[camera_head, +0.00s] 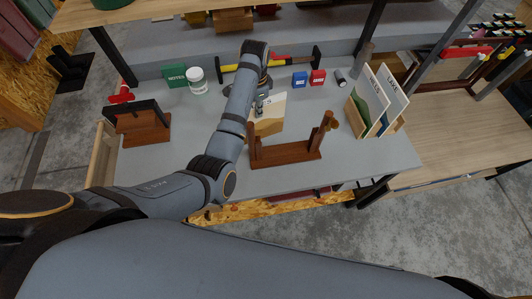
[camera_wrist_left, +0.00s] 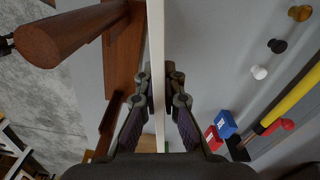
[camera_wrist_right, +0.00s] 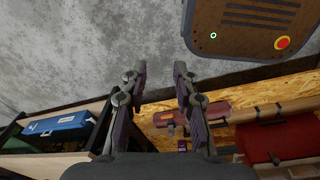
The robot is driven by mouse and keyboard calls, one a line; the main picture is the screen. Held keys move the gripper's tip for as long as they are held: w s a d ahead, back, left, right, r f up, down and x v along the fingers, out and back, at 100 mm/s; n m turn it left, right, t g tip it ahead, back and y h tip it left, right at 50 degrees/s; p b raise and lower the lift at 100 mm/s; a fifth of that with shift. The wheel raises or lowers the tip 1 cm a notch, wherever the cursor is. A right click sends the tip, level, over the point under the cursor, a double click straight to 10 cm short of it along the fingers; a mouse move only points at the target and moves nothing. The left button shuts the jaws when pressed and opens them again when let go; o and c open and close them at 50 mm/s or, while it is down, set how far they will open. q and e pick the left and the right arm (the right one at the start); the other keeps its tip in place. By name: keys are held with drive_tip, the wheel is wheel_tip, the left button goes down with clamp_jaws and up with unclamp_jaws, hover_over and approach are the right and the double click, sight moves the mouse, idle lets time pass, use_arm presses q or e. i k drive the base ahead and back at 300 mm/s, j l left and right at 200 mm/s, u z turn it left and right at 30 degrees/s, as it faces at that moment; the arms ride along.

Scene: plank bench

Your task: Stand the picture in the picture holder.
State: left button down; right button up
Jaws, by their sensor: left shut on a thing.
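My left gripper (camera_head: 262,103) is shut on the picture (camera_head: 268,126), a thin panel with a pale face and tan shapes. In the left wrist view the picture (camera_wrist_left: 156,60) is edge-on, a white strip between the fingers. A brown wooden holder (camera_head: 288,158) with a post at each end stands just in front of the picture. In the left wrist view this holder (camera_wrist_left: 122,55) is left of the picture, close beside it. I cannot tell whether they touch. My right gripper (camera_wrist_right: 158,85) is open and empty, away from the bench top; it is not identifiable in the head view.
Another brown wooden stand (camera_head: 145,124) is at the left. A file rack (camera_head: 378,104) stands right.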

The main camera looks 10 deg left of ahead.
sight(285, 154)
drive_tip(key=l+u, duration=0.2)
drive_tip(key=u, duration=0.25)
drive_tip(key=k+l+u, duration=0.1)
drive_tip(key=u, duration=0.4)
drive_tip(key=k+l+u, duration=0.1)
drive_tip(key=u, duration=0.35)
drive_tip(key=k+u, duration=0.2)
drive_tip(key=u, duration=0.3)
drive_tip(key=k+l+u, duration=0.1)
drive_tip(key=u, duration=0.35)
drive_tip(key=k+l+u, duration=0.15)
drive_tip(key=k+u, duration=0.65)
drive_tip(key=k, duration=0.2)
drive_tip(key=k+z, duration=0.1)
drive_tip(key=z, duration=0.4)
drive_tip(key=k+z, duration=0.1)
drive_tip(key=z, duration=0.35)
drive_tip(key=l+z, duration=0.1)
drive_tip(key=z, duration=0.4)
drive_tip(key=k+l+z, duration=0.1)
drive_tip(key=z, duration=0.35)
drive_tip(key=k+l+z, duration=0.1)
drive_tip(key=z, duration=0.4)
drive_tip(key=l+z, duration=0.15)
drive_tip(key=z, duration=0.3)
